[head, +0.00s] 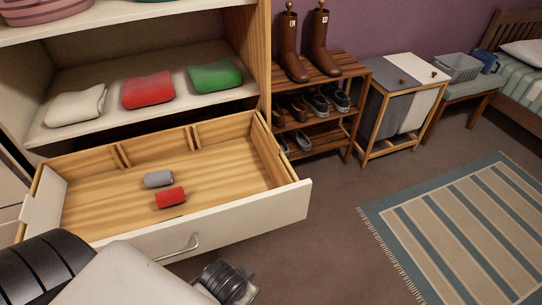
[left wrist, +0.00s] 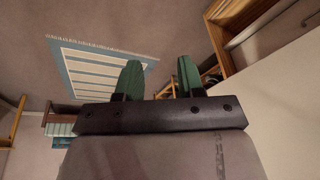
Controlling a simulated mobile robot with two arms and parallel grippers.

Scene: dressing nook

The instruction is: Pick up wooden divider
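The open drawer (head: 225,225) has a pale front and wooden inner walls. In the head view, short upright wooden strips (head: 123,156) stand against its back wall; another strip (head: 194,137) is further right. I cannot tell whether either is the wooden divider, and no separate loose divider shows clearly. A grey roll (head: 158,179) and a red roll (head: 170,197) lie on the drawer floor. My left gripper (left wrist: 159,62) shows in the left wrist view with its two green fingers apart and nothing between them. My right gripper is not in view.
Folded white, red (head: 148,90) and green (head: 215,76) cloths lie on the shelf above the drawer. A shoe rack (head: 355,72) and a hamper (head: 401,107) stand to the right. A striped rug (head: 465,225) lies on the open floor.

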